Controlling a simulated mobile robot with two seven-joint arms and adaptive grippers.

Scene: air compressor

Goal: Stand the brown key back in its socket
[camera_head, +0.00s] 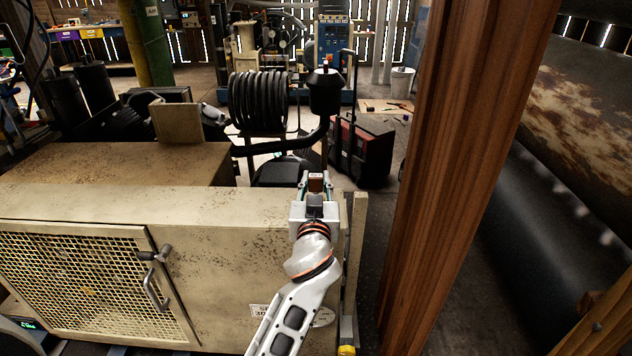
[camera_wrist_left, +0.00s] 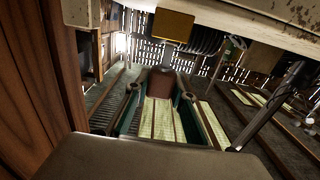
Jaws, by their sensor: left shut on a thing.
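My left gripper (camera_head: 316,188) is above the right end of the beige compressor housing (camera_head: 230,225), near its top edge. It is shut on the brown key (camera_head: 317,181), a small brown block showing between the fingertips. In the left wrist view, the brown key (camera_wrist_left: 160,82) sits between the green-edged fingers of my left gripper (camera_wrist_left: 160,92). The key's lower part is hidden by the gripper, so its full shape and tilt are hard to tell. I cannot make out the socket in either view. My right gripper is not in view.
A T-shaped latch (camera_head: 155,254) and a curved handle (camera_head: 155,290) stick out from the housing's mesh door (camera_head: 80,280). A thick wooden post (camera_head: 455,150) stands close on the right. A black coiled hose (camera_head: 259,101) and a red-black box (camera_head: 362,150) are behind.

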